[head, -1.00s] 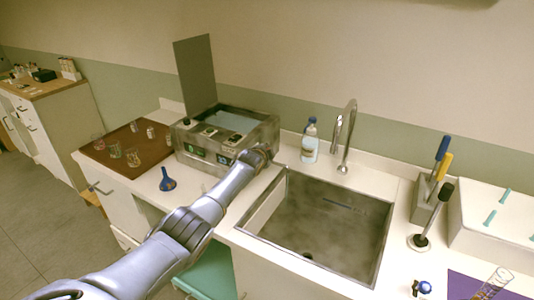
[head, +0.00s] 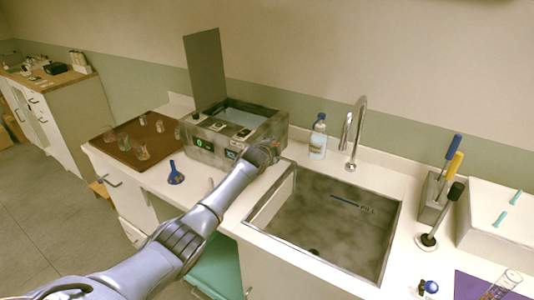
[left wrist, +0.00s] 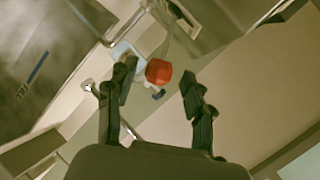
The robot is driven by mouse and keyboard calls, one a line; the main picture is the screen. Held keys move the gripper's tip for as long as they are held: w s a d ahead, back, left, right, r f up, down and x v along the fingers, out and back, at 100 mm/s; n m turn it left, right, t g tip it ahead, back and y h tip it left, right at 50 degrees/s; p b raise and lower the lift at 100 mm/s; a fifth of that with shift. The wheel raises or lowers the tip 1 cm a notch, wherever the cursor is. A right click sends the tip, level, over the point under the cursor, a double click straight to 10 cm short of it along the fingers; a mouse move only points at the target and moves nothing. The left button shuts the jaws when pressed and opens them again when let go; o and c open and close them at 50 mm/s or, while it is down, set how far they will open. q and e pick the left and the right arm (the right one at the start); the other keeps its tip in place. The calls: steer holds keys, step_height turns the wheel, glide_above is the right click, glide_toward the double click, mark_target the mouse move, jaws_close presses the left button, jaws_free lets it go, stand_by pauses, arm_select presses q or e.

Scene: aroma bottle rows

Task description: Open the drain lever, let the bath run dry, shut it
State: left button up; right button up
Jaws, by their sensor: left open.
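The water bath (head: 235,130) is a stained metal box on the counter left of the sink, with its lid (head: 206,70) standing upright behind it. Pale water (head: 246,116) appears inside, though its level is hard to judge. My left gripper (head: 268,154) is at the bath's right front corner and hides part of that side. In the left wrist view my left gripper (left wrist: 158,100) is open, its two fingers apart. A red knob (left wrist: 158,72), probably the drain lever's end, shows between and beyond the fingers; I see no contact. My right gripper is not in view.
The sink (head: 325,222) with a tall faucet (head: 355,130) lies right of the bath, a blue-capped bottle (head: 318,138) behind it. A blue funnel (head: 175,174) and a brown tray (head: 135,143) of glassware stand left. A tool holder (head: 432,200) stands right.

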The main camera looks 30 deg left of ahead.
arm_select(q)
steer(key=v, duration=0.9)
stand_by(0.4)
